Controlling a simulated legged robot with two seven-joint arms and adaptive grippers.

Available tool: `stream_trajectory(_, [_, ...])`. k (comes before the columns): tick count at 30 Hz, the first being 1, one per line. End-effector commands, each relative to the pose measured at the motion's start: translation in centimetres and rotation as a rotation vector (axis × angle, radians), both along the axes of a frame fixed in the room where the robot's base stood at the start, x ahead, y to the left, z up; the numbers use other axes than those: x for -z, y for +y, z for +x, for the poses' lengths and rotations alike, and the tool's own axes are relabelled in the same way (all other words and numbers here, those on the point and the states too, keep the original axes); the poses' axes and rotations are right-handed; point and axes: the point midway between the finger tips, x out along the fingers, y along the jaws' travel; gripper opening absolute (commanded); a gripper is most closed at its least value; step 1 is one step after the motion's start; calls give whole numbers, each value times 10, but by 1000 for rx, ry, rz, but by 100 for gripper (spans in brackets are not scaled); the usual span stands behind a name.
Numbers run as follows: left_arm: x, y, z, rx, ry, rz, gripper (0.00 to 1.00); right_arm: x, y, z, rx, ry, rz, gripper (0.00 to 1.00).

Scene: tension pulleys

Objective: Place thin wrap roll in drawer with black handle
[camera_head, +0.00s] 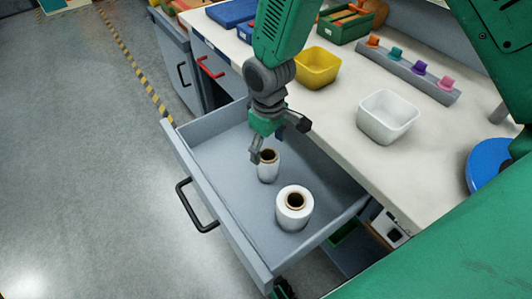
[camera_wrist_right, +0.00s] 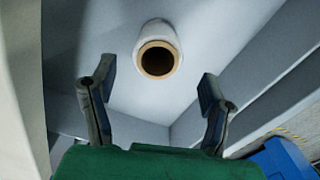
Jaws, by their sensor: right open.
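The drawer with the black handle (camera_head: 196,205) is pulled open, and its grey floor (camera_head: 213,150) shows. The thin wrap roll (camera_head: 268,172), white with a brown core, stands upright in the drawer. A thicker white roll (camera_head: 294,210) stands upright in front of it, nearer the drawer's right end. My right gripper (camera_head: 279,141) is open and empty, just above and behind the thin roll. In the right wrist view a roll, apparently the thin one (camera_wrist_right: 158,38), lies beyond the open fingertips (camera_wrist_right: 156,78), clear of both. My left gripper is not in view.
The white worktop (camera_head: 335,115) beside the drawer holds a yellow bin (camera_head: 317,68), a white bin (camera_head: 387,117) and a grey rack with coloured pegs (camera_head: 410,72). A drawer with a red handle (camera_head: 210,68) is farther back. The floor at left is clear.

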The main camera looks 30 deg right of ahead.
Motion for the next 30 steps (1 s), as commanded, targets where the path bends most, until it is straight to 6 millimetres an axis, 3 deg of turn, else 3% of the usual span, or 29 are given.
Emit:
stream_trajectory(1, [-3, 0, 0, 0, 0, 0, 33, -15, 0, 1, 0, -4, 0, 70])
stream_trajectory(6, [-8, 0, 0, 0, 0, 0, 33, -49, 1, 1, 0, -3, -1, 70])
stream_trajectory(12, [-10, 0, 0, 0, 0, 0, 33, -70, 1, 1, -1, 0, 0, 70])
stream_trajectory(30, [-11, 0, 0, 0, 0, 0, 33, -74, 0, 0, 0, 1, -2, 70])
